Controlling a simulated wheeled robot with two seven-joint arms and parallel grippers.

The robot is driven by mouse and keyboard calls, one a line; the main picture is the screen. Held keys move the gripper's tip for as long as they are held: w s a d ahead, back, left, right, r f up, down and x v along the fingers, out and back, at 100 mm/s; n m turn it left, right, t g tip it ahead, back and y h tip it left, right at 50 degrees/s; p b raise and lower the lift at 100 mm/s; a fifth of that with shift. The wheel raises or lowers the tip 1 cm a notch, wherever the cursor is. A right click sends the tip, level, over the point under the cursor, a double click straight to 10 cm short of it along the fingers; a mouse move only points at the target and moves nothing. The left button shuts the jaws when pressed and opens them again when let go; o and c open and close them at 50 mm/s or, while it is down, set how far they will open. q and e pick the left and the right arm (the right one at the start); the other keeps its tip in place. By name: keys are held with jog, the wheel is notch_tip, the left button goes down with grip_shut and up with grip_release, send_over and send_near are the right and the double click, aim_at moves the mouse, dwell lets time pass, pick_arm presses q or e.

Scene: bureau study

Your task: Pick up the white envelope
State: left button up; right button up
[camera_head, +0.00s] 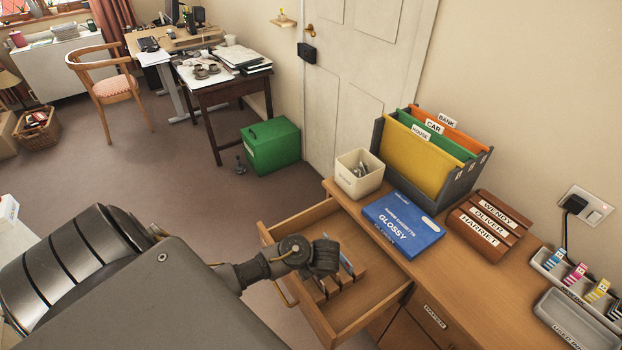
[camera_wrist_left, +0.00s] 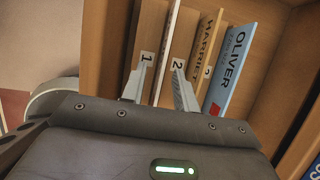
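A white envelope (camera_wrist_left: 169,40) stands on edge in the left wrist view, in the slot between the dividers marked 1 (camera_wrist_left: 147,56) and 2 (camera_wrist_left: 178,64). My left gripper (camera_wrist_left: 160,88) is open, its two fingers apart on either side of the white envelope's near edge. In the head view my left gripper (camera_head: 325,257) is over the open drawer (camera_head: 296,226) and hides part of the wooden rack (camera_head: 345,284) there. The white envelope cannot be made out in the head view. My right gripper is not in view.
A tan HARRIET envelope (camera_wrist_left: 207,38) and a blue OLIVER envelope (camera_wrist_left: 230,70) stand in neighbouring slots. The desktop (camera_head: 440,275) beside the drawer holds a blue GLOSSY box (camera_head: 403,224), a cream bin (camera_head: 360,178), a file rack (camera_head: 455,190) and a brown named sorter (camera_head: 487,222).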

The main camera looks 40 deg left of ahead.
pick_arm(q)
jog(key=shift+b+x, duration=0.55)
jog(key=shift+x, duration=2.2)
jog(key=shift+w, duration=0.15)
jog(key=shift+r, duration=0.1)
jog(key=shift+d, duration=0.1)
grip_shut()
